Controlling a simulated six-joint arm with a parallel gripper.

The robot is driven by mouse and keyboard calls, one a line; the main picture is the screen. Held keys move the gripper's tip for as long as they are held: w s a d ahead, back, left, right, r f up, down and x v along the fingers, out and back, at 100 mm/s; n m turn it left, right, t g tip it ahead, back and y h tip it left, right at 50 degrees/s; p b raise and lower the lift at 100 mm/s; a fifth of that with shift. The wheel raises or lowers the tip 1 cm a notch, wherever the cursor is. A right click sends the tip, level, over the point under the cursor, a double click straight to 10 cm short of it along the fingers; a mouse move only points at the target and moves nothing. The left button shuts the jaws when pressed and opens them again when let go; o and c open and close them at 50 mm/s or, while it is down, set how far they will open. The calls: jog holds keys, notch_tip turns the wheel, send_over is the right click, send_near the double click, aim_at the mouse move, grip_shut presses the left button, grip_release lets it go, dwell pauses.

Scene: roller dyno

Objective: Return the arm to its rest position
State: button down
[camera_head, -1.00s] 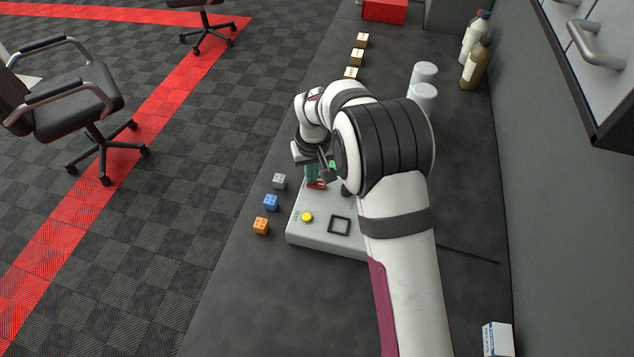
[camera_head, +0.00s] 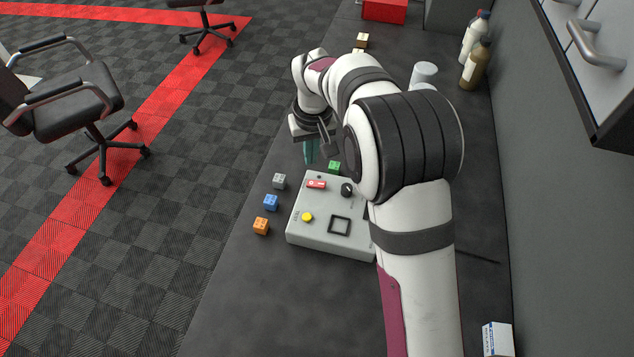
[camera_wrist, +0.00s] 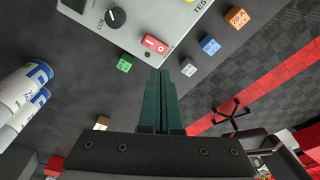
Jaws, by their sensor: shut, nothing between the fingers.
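My gripper (camera_head: 312,152) is in the head view, above the bench near the far-left corner of a grey control box (camera_head: 300,238). Its teal fingers are together, with nothing between them. In the wrist view the closed gripper (camera_wrist: 160,75) points toward the box's edge, near a red rocker switch (camera_wrist: 154,44). The box also carries a black knob (camera_head: 347,189), a yellow button (camera_head: 307,217) and a dark square frame (camera_head: 340,226). My arm hides the box's right side.
A green cube (camera_head: 334,167) sits just behind the box. Grey (camera_head: 279,181), blue (camera_head: 271,202) and orange (camera_head: 261,226) cubes stand left of it. White cylinders (camera_head: 424,74), bottles (camera_head: 473,65) and a red box (camera_head: 385,10) are farther back. The bench's front left is clear.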

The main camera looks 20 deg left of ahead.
jog(key=s+d+r+m, duration=0.4)
jog(key=s+d+r, duration=0.35)
jog(key=d, duration=0.25)
jog(key=s+d+m+g, duration=0.1)
jog(key=s+d+m, duration=0.2)
jog(key=s, duration=0.9)
jog(key=s+d+m+y, duration=0.1)
jog(key=s+d+m, duration=0.3)
jog(key=s+d, duration=0.3)
jog(key=s, duration=0.5)
jog(key=shift+d+r+m+g, duration=0.3)
jog(key=shift+g, duration=0.1)
